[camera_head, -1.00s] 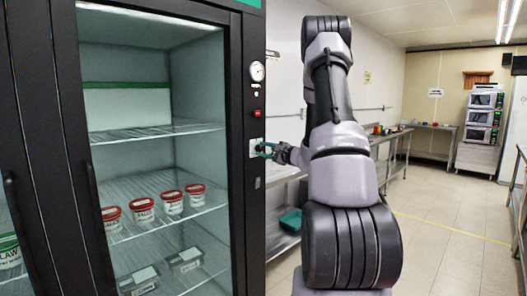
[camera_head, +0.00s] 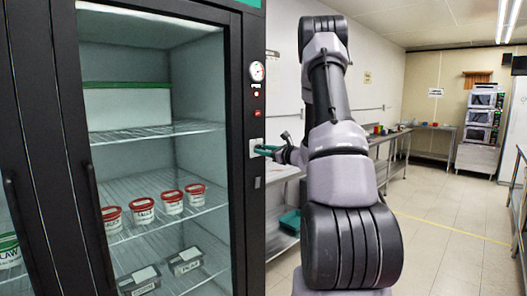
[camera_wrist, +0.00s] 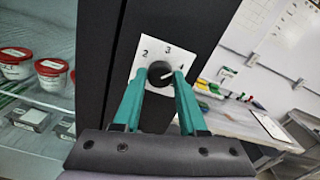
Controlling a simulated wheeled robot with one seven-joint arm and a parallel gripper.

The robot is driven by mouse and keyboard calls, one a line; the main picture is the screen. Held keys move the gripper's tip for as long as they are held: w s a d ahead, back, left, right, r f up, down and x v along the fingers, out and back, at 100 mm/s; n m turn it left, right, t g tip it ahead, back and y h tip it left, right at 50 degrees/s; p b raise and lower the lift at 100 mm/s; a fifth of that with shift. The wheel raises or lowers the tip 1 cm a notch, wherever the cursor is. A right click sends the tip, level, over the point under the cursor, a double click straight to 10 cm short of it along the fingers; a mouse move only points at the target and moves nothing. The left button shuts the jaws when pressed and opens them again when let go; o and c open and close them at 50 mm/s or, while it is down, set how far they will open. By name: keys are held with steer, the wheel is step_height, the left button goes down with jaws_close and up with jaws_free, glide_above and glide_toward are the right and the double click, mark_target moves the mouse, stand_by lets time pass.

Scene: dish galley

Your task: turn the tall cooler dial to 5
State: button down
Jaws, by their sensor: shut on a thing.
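The tall cooler (camera_head: 242,200) stands at the left, with a black frame and glass doors. Its dial (camera_wrist: 159,71) is a round black knob on a white plate (camera_wrist: 150,48) marked 2, 3 and 4; other marks are hidden behind the fingers. A pale line on the knob points right, near the 4. My gripper (camera_wrist: 160,74) has its green fingers shut on the dial, one on each side. In the head view, my gripper (camera_head: 267,150) reaches the white plate on the cooler's right post.
A round gauge (camera_head: 257,71) and red indicators sit above the dial on the post. Red-lidded tubs (camera_head: 172,202) stand on a shelf behind glass. A steel counter (camera_wrist: 240,125) runs along the wall to the right. The floor at right is clear.

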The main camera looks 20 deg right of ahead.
steer(key=shift+m, duration=7.5)
steer(key=shift+c, duration=2.3)
jaws_free()
steer(key=v, duration=1.1)
